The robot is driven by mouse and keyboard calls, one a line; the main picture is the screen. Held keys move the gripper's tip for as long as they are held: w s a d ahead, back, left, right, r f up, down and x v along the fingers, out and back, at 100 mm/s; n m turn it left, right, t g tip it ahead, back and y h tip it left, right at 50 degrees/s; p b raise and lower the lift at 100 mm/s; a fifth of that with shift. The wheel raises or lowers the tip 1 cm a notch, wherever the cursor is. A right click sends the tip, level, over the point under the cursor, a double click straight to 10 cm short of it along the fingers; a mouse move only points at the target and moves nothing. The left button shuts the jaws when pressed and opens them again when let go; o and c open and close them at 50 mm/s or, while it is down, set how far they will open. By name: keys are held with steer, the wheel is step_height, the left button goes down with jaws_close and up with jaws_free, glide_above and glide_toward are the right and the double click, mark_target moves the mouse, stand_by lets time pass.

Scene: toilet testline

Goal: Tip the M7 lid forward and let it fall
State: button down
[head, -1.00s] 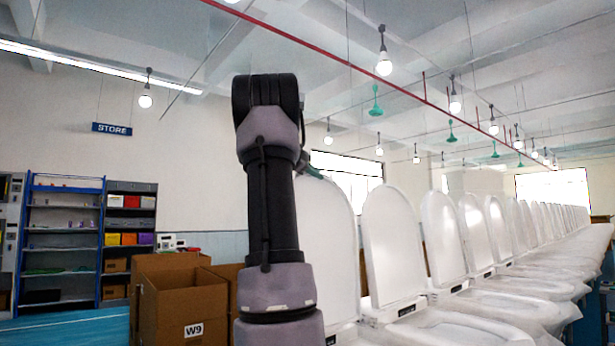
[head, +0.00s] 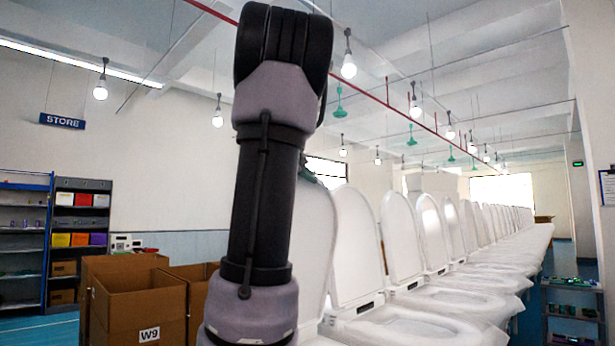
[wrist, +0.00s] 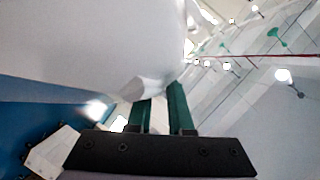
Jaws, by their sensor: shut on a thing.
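The nearest raised white lid (head: 316,235) stands upright just right of my arm in the head view, its left part hidden behind the arm. I cannot read an M7 mark on it. In the wrist view a large smooth white lid (wrist: 100,40) fills the upper left. My gripper (wrist: 160,96) shows there with its two dark green fingers at the lid's lower edge, shut on that edge; the exact contact is blurred. In the head view only a bit of green shows at the top left of the nearest lid, and the arm hides the rest of the gripper.
A long row of toilets with raised lids (head: 355,245) runs back to the right. Brown cartons (head: 135,305), one marked W9, stand at the lower left, with shelves (head: 80,240) beyond. A dark rack (head: 570,310) with green items stands at the right. Blue floor shows at far left.

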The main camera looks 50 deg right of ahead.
steer(key=c, duration=0.8)
jaws_free()
steer(key=shift+w+f, duration=0.3)
steer(key=shift+f, duration=0.05)
steer(key=shift+c, duration=0.2)
steer(key=shift+r, duration=0.1)
